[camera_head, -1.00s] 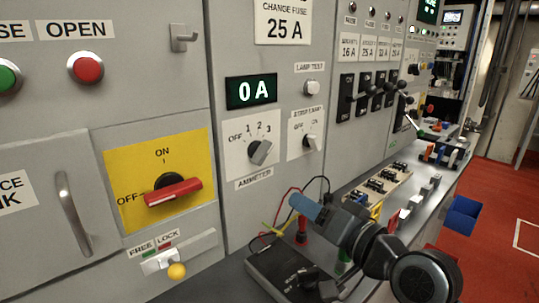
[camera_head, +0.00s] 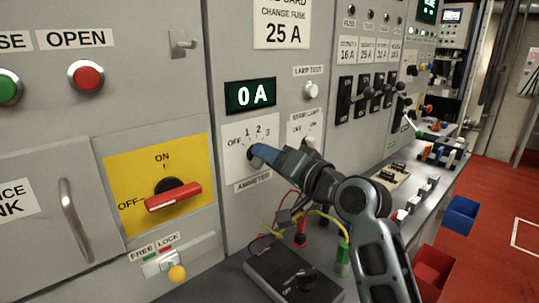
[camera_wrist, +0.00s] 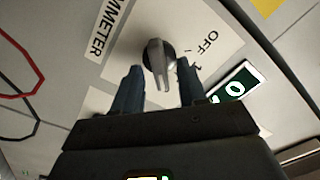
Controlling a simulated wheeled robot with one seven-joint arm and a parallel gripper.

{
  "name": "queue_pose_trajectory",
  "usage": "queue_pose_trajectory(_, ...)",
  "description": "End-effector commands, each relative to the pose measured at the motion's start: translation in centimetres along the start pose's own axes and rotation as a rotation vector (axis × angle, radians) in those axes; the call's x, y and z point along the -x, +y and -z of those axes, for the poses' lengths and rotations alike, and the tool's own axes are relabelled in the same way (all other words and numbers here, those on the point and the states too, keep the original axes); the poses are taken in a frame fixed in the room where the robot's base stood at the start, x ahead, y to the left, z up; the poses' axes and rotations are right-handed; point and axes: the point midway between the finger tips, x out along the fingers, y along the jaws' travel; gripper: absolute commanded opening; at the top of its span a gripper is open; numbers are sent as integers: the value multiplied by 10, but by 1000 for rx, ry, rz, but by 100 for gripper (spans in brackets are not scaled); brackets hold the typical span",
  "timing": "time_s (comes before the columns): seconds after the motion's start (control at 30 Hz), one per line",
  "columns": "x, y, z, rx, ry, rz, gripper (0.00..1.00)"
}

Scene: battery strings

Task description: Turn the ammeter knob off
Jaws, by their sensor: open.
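The ammeter knob (camera_wrist: 158,58) is a grey knob with a raised bar handle on a white plate (camera_wrist: 190,28) printed OFF, 1, 2, 3. In the wrist view it lies just beyond my gripper (camera_wrist: 160,84), between the two blue fingers, which are apart and empty. I see no finger pressing on the bar. Its exact setting is hard to read from this angle. In the head view my gripper (camera_head: 262,154) is in front of the ammeter plate (camera_head: 235,155) and hides most of the knob. The display (camera_head: 250,95) above reads 0 A.
A red rotary handle (camera_head: 173,197) on a yellow plate is to the left. A dark meter box (camera_head: 290,275) with leads sits on the bench below.

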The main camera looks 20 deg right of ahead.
Motion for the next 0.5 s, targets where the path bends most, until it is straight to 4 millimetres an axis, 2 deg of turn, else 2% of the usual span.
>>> queue_pose_trajectory(0.3, -4, 0, 0, 0, 0, 0, 42)
queue_pose_trajectory(0.5, -4, 0, 0, 0, 0, 0, 23)
